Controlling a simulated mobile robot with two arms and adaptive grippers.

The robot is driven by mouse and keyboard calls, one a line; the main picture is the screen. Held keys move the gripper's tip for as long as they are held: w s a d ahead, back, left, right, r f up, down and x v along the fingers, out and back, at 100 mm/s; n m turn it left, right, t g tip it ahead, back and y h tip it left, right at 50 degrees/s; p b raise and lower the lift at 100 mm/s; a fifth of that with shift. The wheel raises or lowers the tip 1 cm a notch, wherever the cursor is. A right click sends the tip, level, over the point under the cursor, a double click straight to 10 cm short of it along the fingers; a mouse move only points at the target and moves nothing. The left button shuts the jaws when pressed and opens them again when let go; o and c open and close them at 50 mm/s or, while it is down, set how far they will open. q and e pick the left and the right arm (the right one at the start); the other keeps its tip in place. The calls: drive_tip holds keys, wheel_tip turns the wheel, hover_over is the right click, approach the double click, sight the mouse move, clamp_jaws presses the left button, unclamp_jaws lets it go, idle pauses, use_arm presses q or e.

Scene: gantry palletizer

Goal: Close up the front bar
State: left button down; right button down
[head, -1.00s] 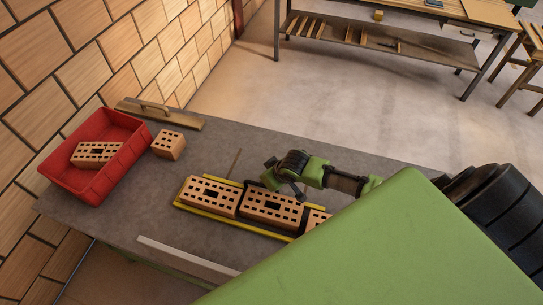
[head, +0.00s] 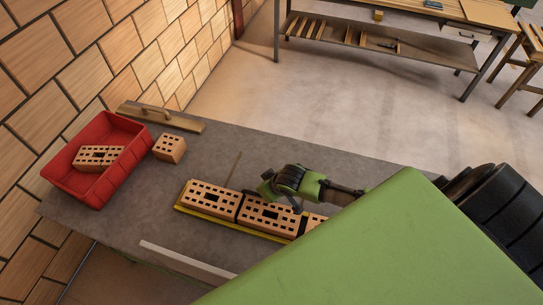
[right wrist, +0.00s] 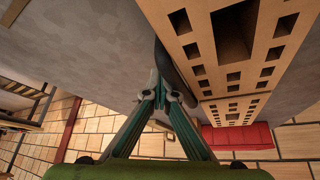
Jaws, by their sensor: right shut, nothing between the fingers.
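Three perforated orange bricks stand end to end in a row on the grey table: a left one (head: 211,200), a middle one (head: 268,215) and a right one, mostly hidden by my green body. A yellow bar (head: 228,226) runs along the row's near side. My right gripper (head: 268,190) is low at the far side of the middle brick, shut and empty. In the right wrist view, its closed fingertips (right wrist: 163,97) are beside a brick (right wrist: 235,50), with a dark narrow piece between; contact cannot be told. My left gripper is not in view.
A red crate (head: 78,184) holding a brick (head: 98,158) stands at the table's left, with a loose brick (head: 169,149) beside it. A wooden float (head: 160,117) lies at the back edge. A pale strip (head: 185,258) lies at the near edge.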

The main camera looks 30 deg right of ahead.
drive_tip(key=shift+s+a+f, duration=0.3)
drive_tip(key=shift+s+a, duration=0.25)
drive_tip(key=shift+a, duration=0.15)
drive_tip(key=shift+d, duration=0.1)
drive_tip(key=shift+w, duration=0.1)
drive_tip(key=shift+w+d+r+b, duration=0.25)
drive_tip(key=shift+w+d+b, duration=0.05)
drive_tip(key=shift+w+d, duration=0.75)
drive_tip(key=shift+s+d, duration=0.1)
drive_tip(key=shift+s, duration=0.05)
drive_tip(key=v, duration=0.8)
